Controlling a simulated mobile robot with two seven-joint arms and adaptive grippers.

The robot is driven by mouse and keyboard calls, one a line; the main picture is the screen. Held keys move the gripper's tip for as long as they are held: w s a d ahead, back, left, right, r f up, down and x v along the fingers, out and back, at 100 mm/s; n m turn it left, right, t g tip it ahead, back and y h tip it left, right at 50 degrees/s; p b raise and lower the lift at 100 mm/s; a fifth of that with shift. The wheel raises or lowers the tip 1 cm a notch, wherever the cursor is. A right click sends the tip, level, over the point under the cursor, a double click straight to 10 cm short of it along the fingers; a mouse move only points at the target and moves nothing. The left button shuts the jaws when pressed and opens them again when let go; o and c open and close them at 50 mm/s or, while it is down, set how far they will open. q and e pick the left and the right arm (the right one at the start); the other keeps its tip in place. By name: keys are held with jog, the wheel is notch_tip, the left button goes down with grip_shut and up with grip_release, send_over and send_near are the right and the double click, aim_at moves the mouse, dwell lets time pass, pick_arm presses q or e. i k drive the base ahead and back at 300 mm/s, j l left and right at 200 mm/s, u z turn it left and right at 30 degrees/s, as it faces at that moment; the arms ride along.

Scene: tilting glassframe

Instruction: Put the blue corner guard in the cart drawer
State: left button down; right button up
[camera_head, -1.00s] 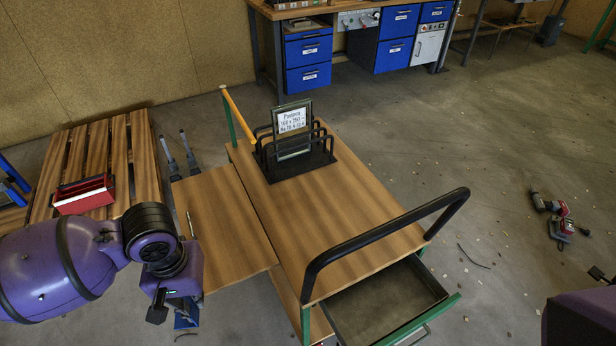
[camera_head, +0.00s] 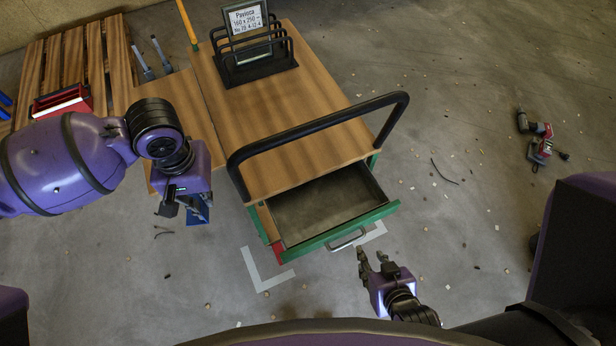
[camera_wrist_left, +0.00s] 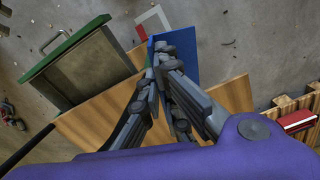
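The blue corner guard (camera_wrist_left: 181,58) is held between the fingers of my left gripper (camera_wrist_left: 163,60). In the head view its blue end (camera_head: 199,215) shows below my left gripper (camera_head: 182,206), left of the cart's front end; the rest is hidden by the gripper. The cart drawer (camera_head: 325,208) is pulled open below the wooden top and looks empty. Its green front has a metal handle. The drawer (camera_wrist_left: 85,70) also shows at the left of the left wrist view. My right gripper (camera_head: 372,257) is empty, fingers apart, just in front of the drawer handle.
A black push bar (camera_head: 320,130) arches over the cart top (camera_head: 280,110). A rack with a sign frame (camera_head: 250,50) stands at its far end. A pallet (camera_head: 75,65) with a red box lies at left. A red power tool (camera_head: 540,145) lies on the floor at right.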

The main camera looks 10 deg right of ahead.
aim_at(318, 210)
jog(key=l, duration=0.45)
jog(key=k+l, duration=0.15)
jog(key=l, duration=0.75)
jog(key=k, duration=0.05)
